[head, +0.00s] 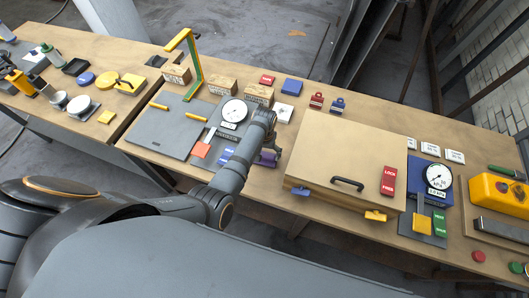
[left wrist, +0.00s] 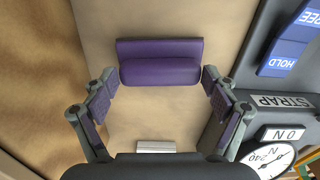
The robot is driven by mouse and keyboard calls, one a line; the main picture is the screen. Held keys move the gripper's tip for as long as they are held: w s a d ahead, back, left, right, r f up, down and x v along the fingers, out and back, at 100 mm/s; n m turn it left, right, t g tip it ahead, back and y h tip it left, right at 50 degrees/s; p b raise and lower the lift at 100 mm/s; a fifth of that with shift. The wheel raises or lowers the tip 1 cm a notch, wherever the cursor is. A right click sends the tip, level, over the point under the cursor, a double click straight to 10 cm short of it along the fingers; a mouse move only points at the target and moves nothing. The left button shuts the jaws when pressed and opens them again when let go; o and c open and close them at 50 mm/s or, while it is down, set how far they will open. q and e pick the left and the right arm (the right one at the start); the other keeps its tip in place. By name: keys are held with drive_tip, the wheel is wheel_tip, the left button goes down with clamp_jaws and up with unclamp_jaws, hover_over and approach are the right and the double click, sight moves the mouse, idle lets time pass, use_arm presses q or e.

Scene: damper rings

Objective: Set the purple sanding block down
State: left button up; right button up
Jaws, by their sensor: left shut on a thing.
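The purple sanding block (head: 267,159) is at my left gripper (head: 268,151), near the middle of the table in the head view. In the left wrist view the block (left wrist: 160,62) lies across the space between the fingertips of the left gripper (left wrist: 161,88). My arm hides part of the gripper in the head view. My right gripper is not in view.
A grey panel with a dial gauge (head: 234,111) and a blue FREE/HOLD label (left wrist: 290,52) is close beside the gripper. A wooden box (head: 330,150) with a black handle stands to the right. Several wooden blocks stand behind. Bare tabletop lies between panel and box.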

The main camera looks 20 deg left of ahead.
use_arm(q)
drive_tip(key=shift+f, duration=0.45)
idle(0.3)
drive_tip(key=o, duration=0.9)
wheel_tip(320, 180, up, 8)
drive_tip(key=shift+f, duration=0.2)
drive_tip(key=shift+c, duration=0.3)
clamp_jaws()
idle(0.7)
